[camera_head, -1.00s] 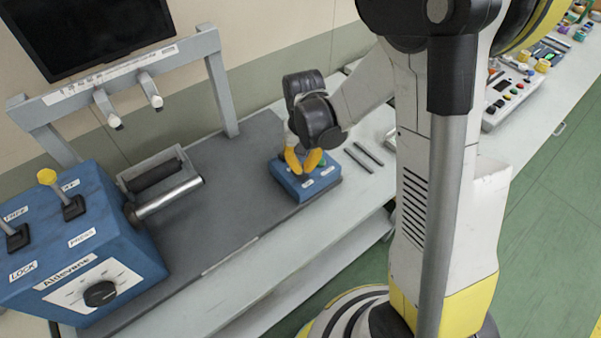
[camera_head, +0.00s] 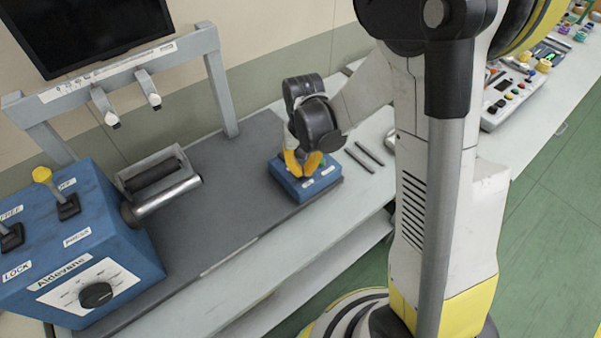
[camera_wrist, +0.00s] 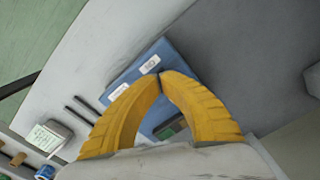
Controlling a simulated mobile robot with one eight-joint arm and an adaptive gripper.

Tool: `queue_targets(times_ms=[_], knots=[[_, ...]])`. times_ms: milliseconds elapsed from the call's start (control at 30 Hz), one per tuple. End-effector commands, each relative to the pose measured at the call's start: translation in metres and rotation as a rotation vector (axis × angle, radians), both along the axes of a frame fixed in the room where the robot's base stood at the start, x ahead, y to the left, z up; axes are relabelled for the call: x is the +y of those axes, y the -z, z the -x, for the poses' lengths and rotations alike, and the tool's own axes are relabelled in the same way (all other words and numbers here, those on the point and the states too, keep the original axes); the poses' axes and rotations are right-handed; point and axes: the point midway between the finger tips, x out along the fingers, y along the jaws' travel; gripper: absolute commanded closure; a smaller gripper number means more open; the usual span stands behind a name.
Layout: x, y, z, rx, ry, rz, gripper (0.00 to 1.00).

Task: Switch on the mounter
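A small blue control box (camera_head: 312,190) with white labels lies on the dark grey mat, and a bit of green shows on its top. My gripper (camera_head: 301,174) is right over this box, its two yellow fingers pointing down. In the wrist view, the fingertips (camera_wrist: 160,76) meet in an arch with nothing seen between them. Behind them are the box's labelled face (camera_wrist: 135,78) and a green part (camera_wrist: 172,128). Whether the tips touch the box I cannot tell. No label in view reads "mounter".
Two dark rods (camera_head: 364,156) lie right of the small box. A button panel (camera_head: 508,96) is farther right.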

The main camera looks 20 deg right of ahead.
Motion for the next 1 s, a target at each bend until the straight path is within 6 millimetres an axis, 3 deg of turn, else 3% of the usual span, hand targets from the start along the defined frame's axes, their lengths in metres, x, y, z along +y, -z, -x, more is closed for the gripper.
queue_targets(times_ms=[1000], knots=[[0.000, 0.016, 0.000, 0.000, 0.000, 0.000, 1.00]])
